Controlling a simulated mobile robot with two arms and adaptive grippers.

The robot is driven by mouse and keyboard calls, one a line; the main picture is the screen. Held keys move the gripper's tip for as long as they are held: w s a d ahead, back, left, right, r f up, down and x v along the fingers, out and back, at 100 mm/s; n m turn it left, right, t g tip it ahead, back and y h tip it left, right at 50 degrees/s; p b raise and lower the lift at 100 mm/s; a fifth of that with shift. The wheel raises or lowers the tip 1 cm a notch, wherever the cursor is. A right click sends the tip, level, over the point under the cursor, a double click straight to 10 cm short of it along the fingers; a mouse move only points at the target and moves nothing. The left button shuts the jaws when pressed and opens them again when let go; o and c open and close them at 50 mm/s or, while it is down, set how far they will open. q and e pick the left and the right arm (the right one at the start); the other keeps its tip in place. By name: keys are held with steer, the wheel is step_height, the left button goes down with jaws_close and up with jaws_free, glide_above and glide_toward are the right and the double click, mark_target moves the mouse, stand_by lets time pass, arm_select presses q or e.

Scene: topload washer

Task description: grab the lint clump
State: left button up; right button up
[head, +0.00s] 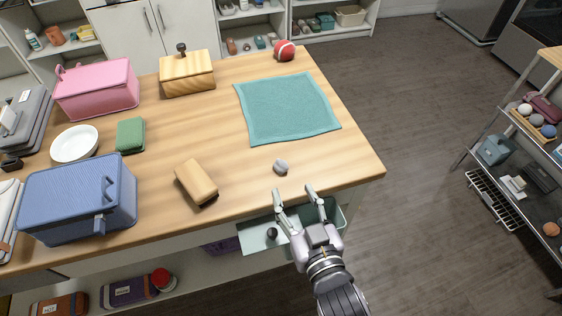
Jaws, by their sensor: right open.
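A small grey lint clump (281,167) lies on the wooden table (325,164) near its front right edge. My right gripper (297,191) is open and empty. Its two fingers point toward the clump, and in the picture the fingertips are just below and to the right of it, apart from it. My left gripper does not show.
A teal cloth (288,107) lies flat behind the clump. A wooden block (196,182) lies to the left, with a blue box (79,199) further left. A greenish bin (262,238) sits below the table's front edge, beneath my right gripper.

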mark_target(283, 168)
steer(key=x, duration=0.4)
steer(key=shift+w+p, duration=0.2)
steer(key=shift+p, duration=0.2)
steer(key=p+x, duration=0.1)
steer(key=x, duration=0.3)
steer(key=shift+w+a+r, duration=0.1)
steer(key=shift+w+r, duration=0.05)
steer(key=shift+w, duration=0.25)
steer(key=shift+s, duration=0.1)
steer(key=shift+c, duration=0.4)
steer(key=c, duration=0.8)
steer(key=shift+o, duration=0.2)
steer(key=shift+r, duration=0.1)
